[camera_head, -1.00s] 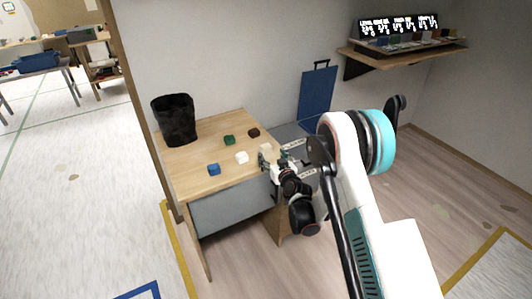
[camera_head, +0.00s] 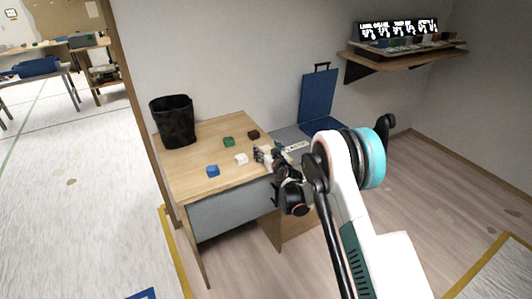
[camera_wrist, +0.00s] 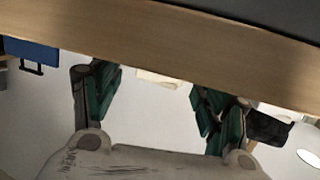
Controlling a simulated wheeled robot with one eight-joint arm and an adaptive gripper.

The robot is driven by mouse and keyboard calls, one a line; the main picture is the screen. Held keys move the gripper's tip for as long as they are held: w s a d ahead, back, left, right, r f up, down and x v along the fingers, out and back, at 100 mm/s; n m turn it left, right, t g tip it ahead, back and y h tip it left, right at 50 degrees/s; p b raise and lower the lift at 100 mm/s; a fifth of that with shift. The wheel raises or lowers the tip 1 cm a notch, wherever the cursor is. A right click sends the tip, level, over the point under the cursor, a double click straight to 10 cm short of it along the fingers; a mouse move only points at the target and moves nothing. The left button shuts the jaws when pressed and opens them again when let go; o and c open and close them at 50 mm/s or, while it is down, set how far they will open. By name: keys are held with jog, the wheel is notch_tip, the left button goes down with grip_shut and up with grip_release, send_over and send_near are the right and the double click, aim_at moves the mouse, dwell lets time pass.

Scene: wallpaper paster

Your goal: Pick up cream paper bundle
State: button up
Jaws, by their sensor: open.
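The cream paper bundle (camera_wrist: 158,78) shows in the wrist view as a small pale block at the wooden edge, in the gap between my fingers. In the head view my gripper (camera_head: 264,155) is at the right side of the desk top (camera_head: 190,177) and largely hides the bundle. The wrist view shows my gripper (camera_wrist: 155,98) open, with dark green fingers on either side and nothing held. I cannot tell whether a finger touches the bundle.
A white block (camera_head: 241,159), blue block (camera_head: 212,171), green block (camera_head: 228,141) and dark brown block (camera_head: 253,134) lie on the desk. A black bin (camera_head: 173,121) stands at its back left. A shelf (camera_head: 405,54) hangs right.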

jog(key=c, duration=1)
jog(key=shift+r, duration=0.15)
